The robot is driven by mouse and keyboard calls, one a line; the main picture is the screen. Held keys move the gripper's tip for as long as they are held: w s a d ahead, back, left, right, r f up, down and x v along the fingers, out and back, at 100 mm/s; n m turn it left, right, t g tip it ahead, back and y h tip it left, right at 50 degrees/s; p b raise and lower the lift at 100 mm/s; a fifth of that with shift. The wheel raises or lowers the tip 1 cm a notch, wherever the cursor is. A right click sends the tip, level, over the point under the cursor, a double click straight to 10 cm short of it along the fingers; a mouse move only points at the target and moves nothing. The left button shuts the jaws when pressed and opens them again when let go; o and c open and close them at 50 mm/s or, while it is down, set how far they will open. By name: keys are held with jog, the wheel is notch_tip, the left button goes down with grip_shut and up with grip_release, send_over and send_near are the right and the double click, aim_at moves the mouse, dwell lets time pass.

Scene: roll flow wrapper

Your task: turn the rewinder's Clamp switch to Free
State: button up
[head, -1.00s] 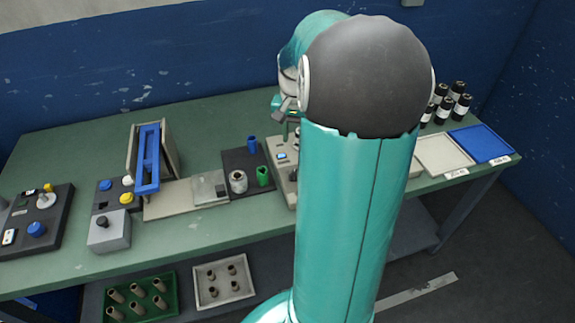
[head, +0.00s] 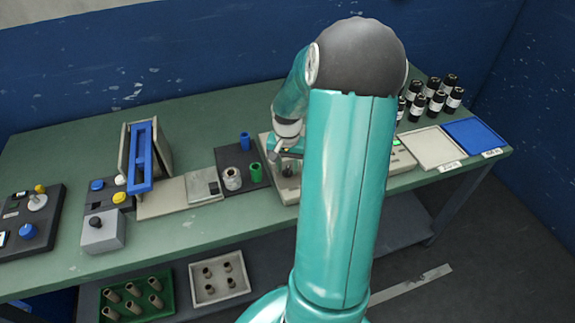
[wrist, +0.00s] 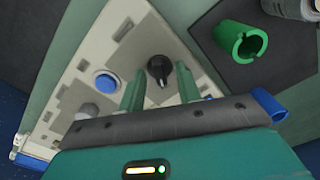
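A cream machine (head: 289,190) stands on the bench, partly hidden behind my arm. In the wrist view its panel (wrist: 104,40) carries a black rotary switch (wrist: 159,68) with a pale pointer line, a blue round button (wrist: 106,82) and a grey knob (wrist: 87,112). No label by the switch can be read. My gripper (wrist: 159,70) is open, its two green fingers apart, with the black switch between their tips in the picture. I cannot tell whether they touch it. In the head view my gripper is mostly hidden by my arm.
A green notched sleeve (wrist: 241,42) stands on a dark pad beside the machine. A cream tray (head: 433,148), a blue tray (head: 473,135) and several black bottles (head: 436,101) stand to the right. A blue-framed device (head: 141,158) stands to the left.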

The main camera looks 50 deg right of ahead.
grip_shut()
jog(key=shift+n, duration=0.4)
jog(key=n, duration=1.1)
dwell(0.4)
dwell(0.5)
grip_release()
